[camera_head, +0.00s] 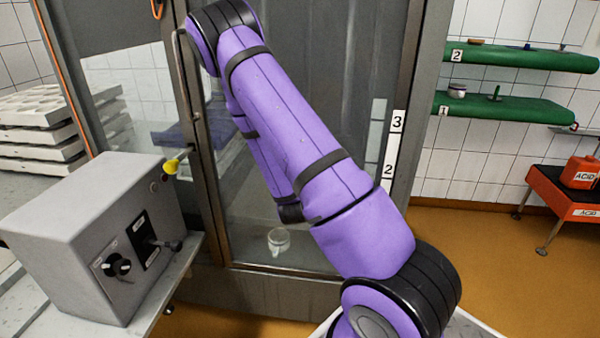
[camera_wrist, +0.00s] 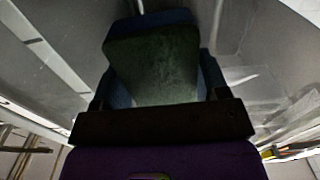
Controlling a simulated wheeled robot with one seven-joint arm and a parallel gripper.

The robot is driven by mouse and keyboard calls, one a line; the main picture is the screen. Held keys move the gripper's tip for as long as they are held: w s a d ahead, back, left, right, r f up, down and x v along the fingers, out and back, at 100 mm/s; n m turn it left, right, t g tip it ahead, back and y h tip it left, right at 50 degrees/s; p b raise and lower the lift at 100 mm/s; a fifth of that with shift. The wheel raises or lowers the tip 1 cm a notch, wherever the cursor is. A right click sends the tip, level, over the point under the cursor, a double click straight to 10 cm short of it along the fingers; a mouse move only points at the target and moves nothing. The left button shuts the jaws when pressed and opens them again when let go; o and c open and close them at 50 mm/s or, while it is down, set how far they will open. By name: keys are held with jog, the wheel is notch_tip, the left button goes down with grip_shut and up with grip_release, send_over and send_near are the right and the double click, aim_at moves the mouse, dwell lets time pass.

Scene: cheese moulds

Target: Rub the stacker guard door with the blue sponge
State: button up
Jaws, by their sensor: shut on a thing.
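The stacker guard door (camera_head: 350,80) is a tall glazed panel in a dark grey frame, with a vertical bar handle (camera_head: 181,85) at its left edge. My purple arm crosses in front of it and covers much of its middle. In the wrist view my gripper (camera_wrist: 155,80) is shut on the sponge (camera_wrist: 160,65). The sponge shows a dark green face with blue at its upper edge. My gripper and the sponge are hidden or not clear in the head view, so I cannot tell whether the sponge touches the door.
Green shelves (camera_head: 520,108) hang at the right, above a red stand (camera_head: 565,195) with an acid canister (camera_head: 582,172). Floor is clear between.

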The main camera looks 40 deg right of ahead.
jog(key=shift+s+d+r, duration=0.5)
jog(key=shift+s+r, duration=0.2)
jog(key=shift+r, duration=0.05)
jog(key=shift+s+d+r, duration=0.45)
jog(key=shift+s+r, duration=0.25)
jog(key=shift+r, duration=0.05)
jog(key=w+a, duration=0.6)
jog(key=w, duration=0.2)
jog(key=shift+w+a, duration=0.2)
jog(key=shift+w, duration=0.2)
dwell(0.4)
jog(key=w+a, duration=0.4)
jog(key=w, duration=0.1)
jog(key=shift+a, duration=0.15)
dwell(0.6)
jog(key=shift+s+a, duration=0.1)
jog(key=shift+v, duration=2.9)
jog(key=shift+v, duration=1.5)
